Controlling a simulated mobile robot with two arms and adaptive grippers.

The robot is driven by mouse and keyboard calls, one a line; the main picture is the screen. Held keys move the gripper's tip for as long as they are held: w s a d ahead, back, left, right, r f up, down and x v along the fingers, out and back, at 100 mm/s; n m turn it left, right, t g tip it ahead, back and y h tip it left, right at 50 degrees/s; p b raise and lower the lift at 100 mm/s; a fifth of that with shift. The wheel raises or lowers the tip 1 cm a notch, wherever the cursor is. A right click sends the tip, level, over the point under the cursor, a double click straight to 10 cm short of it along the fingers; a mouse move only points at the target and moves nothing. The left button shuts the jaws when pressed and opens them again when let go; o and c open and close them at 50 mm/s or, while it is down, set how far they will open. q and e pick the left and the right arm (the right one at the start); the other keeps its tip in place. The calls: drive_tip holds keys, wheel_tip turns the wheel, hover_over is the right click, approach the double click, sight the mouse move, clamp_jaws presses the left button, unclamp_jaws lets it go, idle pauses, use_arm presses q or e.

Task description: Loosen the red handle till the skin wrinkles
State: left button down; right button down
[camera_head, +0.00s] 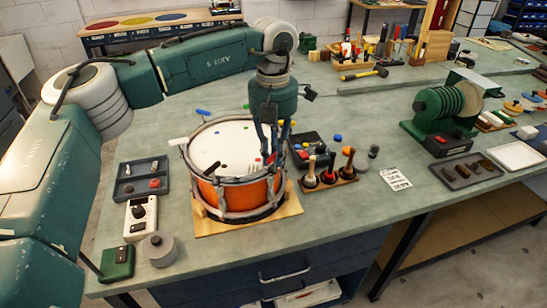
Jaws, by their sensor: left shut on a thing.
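The drum (236,190) has an orange shell, a pale skin and a metal hoop, and sits on a wooden board (290,205). My left gripper (269,155) points down at the drum's right rim, shut on the red handle (271,159), of which only a small red part shows between the fingers. A blue handle (203,112) and a white handle (178,141) stand at the rim. My right gripper is not in view.
Wooden-handled tools (328,172) stand in a rack close right of the drum. A dark tray (142,179) and a white device (140,217) are at its left. A green machine (443,112) stands further right. The bench front is fairly clear.

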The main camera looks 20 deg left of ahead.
use_arm(q)
drive_tip(key=n+b, duration=0.2)
drive_tip(key=n, duration=0.3)
drive_tip(key=shift+n, duration=0.3)
idle(0.4)
drive_tip(key=c, duration=1.7)
unclamp_jaws()
drive_tip(key=shift+o, duration=0.2)
wheel_tip(320, 180, up, 12)
